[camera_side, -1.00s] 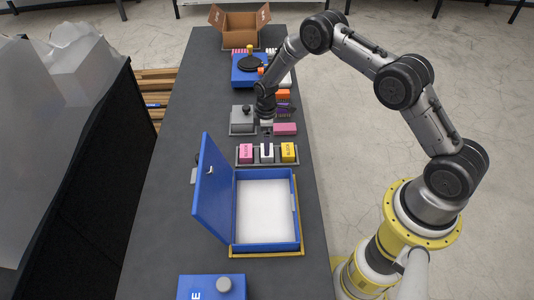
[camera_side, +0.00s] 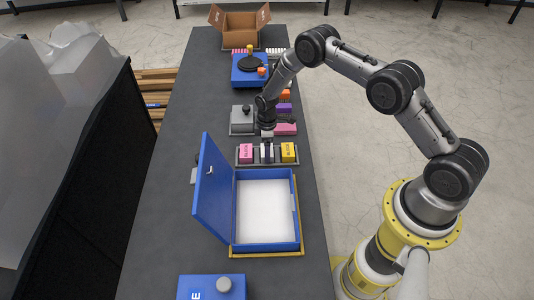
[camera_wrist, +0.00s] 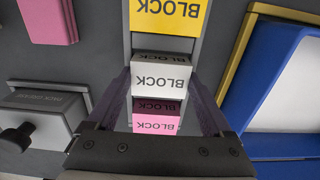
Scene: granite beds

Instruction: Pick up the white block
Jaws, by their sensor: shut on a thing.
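The white block (camera_wrist: 160,77) sits in the middle of a grey tray (camera_side: 276,162), between a pink block (camera_side: 246,153) and a yellow block (camera_side: 288,151). In the wrist view the pink block (camera_wrist: 157,118) and the yellow block (camera_wrist: 168,14) lie on either side of it. My gripper (camera_side: 267,150) is down at the white block, its fingers (camera_wrist: 162,85) on both sides of it, shut on it. In the side view the fingers partly hide the white block (camera_side: 266,156). I cannot tell whether it is clear of the tray.
An open blue box (camera_side: 297,215) with a raised lid (camera_side: 213,185) stands right in front of the tray. A grey box with a black knob (camera_side: 242,120) and a pink piece (camera_side: 285,129) lie behind it. A cardboard box (camera_side: 240,38) is at the far end.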

